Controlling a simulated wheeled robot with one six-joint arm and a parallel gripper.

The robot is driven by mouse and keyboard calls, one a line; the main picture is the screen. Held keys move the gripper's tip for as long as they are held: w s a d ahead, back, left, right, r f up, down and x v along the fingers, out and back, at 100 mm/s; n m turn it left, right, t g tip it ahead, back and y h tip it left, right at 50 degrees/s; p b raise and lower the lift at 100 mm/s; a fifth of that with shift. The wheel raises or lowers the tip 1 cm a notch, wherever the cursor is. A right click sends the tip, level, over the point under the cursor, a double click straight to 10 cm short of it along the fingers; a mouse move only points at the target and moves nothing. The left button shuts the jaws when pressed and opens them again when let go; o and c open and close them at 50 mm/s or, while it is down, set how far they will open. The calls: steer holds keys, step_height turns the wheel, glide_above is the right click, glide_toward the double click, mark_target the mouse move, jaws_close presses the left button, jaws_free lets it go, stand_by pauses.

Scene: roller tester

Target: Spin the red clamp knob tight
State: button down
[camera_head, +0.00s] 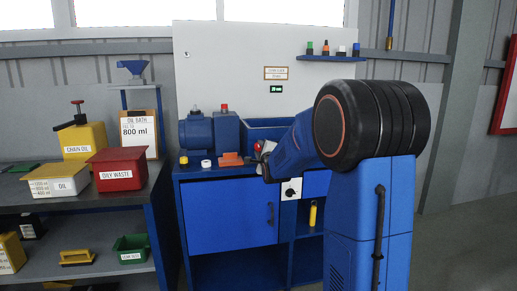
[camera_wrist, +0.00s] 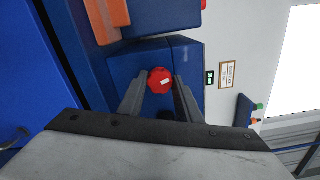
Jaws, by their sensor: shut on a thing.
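The red clamp knob (camera_wrist: 160,80) sits between the two fingers of my gripper (camera_wrist: 159,92) in the wrist view, against a blue machine housing (camera_wrist: 185,62). My gripper is shut on the knob. In the head view, the blue roller tester (camera_head: 197,131) stands on the blue bench, and my arm reaches to its right end. There my gripper (camera_head: 264,160) shows only in part. A small red spot by the gripper (camera_head: 258,147) may be the knob. Most of it is hidden by my arm.
An orange block (camera_head: 231,159) and a white round piece (camera_head: 206,164) lie on the bench top, left of my gripper. A shelf (camera_head: 331,58) with small coloured items hangs above. A side table at left holds a red oily waste box (camera_head: 117,169) and a yellow chain oil can (camera_head: 84,141).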

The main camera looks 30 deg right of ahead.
steer(key=shift+m, duration=1.2)
steer(key=m, duration=0.3)
steer(key=c, duration=1.6)
jaws_free()
steer(key=shift+m, duration=0.5)
steer(key=shift+c, duration=0.2)
steer(key=o, duration=0.7)
steer(key=shift+c, duration=0.2)
steer(key=v, duration=0.6)
